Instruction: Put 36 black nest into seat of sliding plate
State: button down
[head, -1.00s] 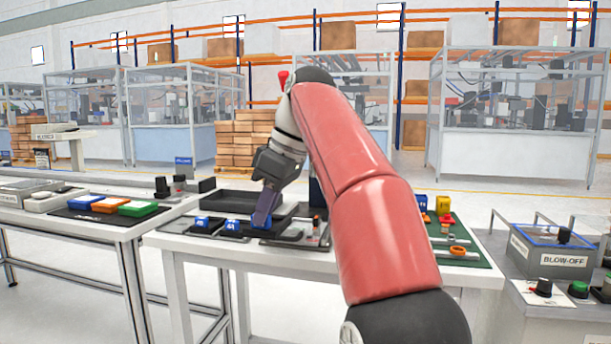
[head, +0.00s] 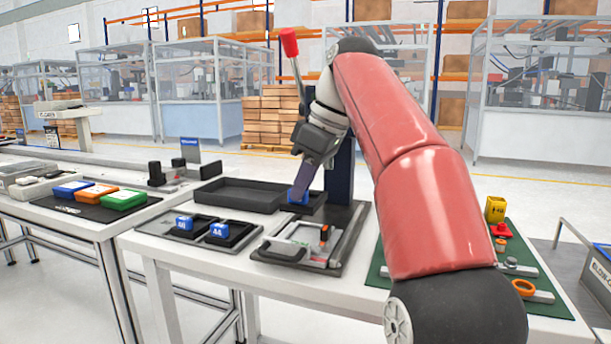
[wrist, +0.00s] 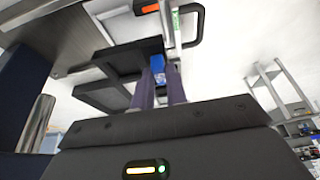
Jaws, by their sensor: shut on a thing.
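My gripper (head: 300,190) is shut on a black nest (head: 318,204) with a blue block (head: 297,197) in it. It points down in front of the dark press column. In the wrist view, the blue block (wrist: 158,67) shows at the fingertips, with the black nest (wrist: 122,60) around it. The number on the held nest cannot be read. The sliding plate (head: 290,250) lies on the table in front of and below the gripper, with a handle and a small orange part. I cannot tell whether the nest touches anything below it; its seat is not clearly visible.
Two other black nests with blue numbered blocks (head: 184,223) (head: 219,230) sit on a flat tray at the left. An empty black bin (head: 240,193) is behind them. A red-knobbed lever (head: 289,43) rises beside the arm. A green mat (head: 550,298) with parts lies at the right.

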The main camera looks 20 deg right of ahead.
aim_at(308, 204)
jog(key=shift+f+b, duration=1.5)
jog(key=shift+f, duration=1.4)
jog(key=shift+f, duration=0.1)
jog(key=c, duration=1.3)
grip_release()
jog(key=p+v, duration=0.3)
jog(key=v, duration=0.5)
jog(key=shift+s+f, duration=0.1)
jog(key=shift+s, duration=0.05)
